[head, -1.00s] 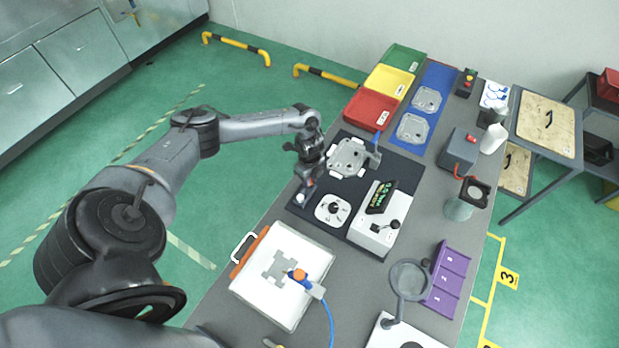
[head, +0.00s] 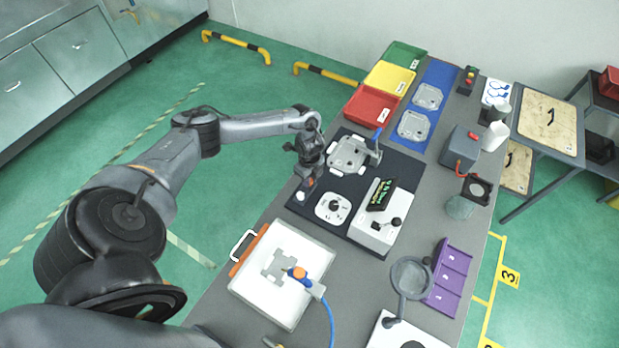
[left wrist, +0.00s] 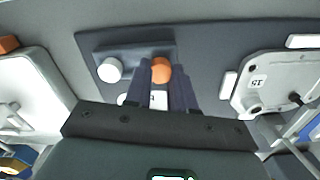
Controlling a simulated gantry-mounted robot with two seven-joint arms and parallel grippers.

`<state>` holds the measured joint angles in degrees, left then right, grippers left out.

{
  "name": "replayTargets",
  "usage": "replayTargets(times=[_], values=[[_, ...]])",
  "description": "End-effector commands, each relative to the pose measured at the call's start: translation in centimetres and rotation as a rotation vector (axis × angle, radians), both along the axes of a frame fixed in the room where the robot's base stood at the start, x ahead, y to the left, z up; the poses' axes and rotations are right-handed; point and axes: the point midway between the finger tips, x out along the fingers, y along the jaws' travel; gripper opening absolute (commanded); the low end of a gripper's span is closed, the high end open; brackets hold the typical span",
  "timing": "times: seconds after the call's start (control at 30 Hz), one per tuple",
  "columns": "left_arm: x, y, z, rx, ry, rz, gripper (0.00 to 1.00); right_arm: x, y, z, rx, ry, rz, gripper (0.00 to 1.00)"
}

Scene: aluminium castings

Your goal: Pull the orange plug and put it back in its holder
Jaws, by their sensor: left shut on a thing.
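My left gripper (head: 309,180) is over the near left edge of the dark mat, pointing down. In the left wrist view, its fingers (left wrist: 161,84) are shut on the orange plug (left wrist: 161,70), whose round end shows between the fingertips. The orange plug (head: 311,183) also shows as a small spot in the head view. Below it is a dark grey block, the holder (left wrist: 135,53), with a white plug (left wrist: 109,70) beside the orange one. I cannot tell whether the orange plug's lower end is clear of the block. My right gripper is not in view.
A metal casting (head: 348,154) lies on the dark mat behind the gripper.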

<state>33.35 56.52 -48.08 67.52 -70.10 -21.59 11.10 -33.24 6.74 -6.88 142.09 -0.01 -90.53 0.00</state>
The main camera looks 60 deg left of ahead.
Motion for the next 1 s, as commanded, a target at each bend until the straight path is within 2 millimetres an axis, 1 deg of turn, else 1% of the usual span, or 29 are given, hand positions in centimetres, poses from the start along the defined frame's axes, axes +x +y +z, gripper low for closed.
replayTargets(times=[0.3,0.33,0.5,0.83,0.93,1.0], values=[[0.0,0.0,-0.9,0.0,0.0,0.0,0.0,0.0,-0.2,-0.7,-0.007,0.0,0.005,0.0],[0.0,0.0,-0.8,0.0,0.0,0.0,0.27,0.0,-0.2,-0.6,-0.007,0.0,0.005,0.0],[0.0,0.0,-0.7,0.0,0.0,0.0,0.53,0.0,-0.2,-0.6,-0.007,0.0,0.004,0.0],[0.0,0.0,-0.6,0.0,0.0,0.0,0.54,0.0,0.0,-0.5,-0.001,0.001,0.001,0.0],[0.1,0.0,0.0,0.0,-0.002,-0.001,0.54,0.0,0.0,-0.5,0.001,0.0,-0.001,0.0],[0.1,0.0,0.8,0.0,-0.002,-0.001,0.54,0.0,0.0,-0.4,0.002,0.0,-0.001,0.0]])
